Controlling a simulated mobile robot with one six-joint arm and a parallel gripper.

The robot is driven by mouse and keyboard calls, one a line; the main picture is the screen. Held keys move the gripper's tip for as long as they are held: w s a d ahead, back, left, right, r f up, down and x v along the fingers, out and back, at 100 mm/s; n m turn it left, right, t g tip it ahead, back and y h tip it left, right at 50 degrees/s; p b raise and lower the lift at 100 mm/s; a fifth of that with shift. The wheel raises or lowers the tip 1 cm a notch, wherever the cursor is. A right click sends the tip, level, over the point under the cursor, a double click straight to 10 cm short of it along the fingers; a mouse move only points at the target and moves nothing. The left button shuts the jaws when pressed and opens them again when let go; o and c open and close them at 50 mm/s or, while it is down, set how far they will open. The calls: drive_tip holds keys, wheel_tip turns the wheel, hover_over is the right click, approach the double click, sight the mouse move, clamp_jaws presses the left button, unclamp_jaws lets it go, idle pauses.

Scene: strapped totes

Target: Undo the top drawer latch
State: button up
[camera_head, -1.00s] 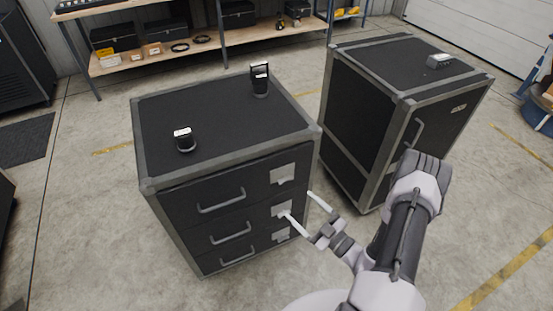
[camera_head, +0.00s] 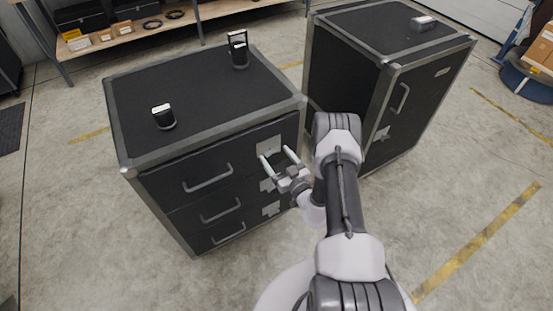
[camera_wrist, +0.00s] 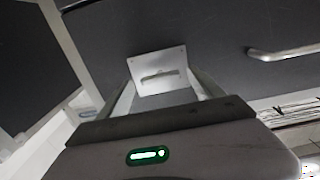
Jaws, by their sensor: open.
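The black drawer cabinet (camera_head: 150,163) has three drawers, each with a grey bar handle and a light metal latch plate near its right end. The top drawer latch (camera_head: 268,146) is a pale square plate, partly behind my gripper in the head view. In the wrist view the latch plate (camera_wrist: 158,73) shows a small raised bar across its middle, and it lies between the fingers. My gripper (camera_head: 279,156) is open and empty, its fingertips close to the top drawer front at the latch. I cannot tell whether they touch it. The top drawer (camera_head: 205,178) is shut.
Two small dark devices (camera_head: 164,117) (camera_head: 238,50) stand on the cabinet top. A second black cabinet (camera_head: 345,80) with a door handle stands to the right, behind my arm. A shelf (camera_head: 150,30) with boxes is at the back. Bare floor lies to the left and front right.

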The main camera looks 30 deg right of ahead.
drive_tip(key=shift+w, duration=0.1)
drive_tip(key=c, duration=1.4)
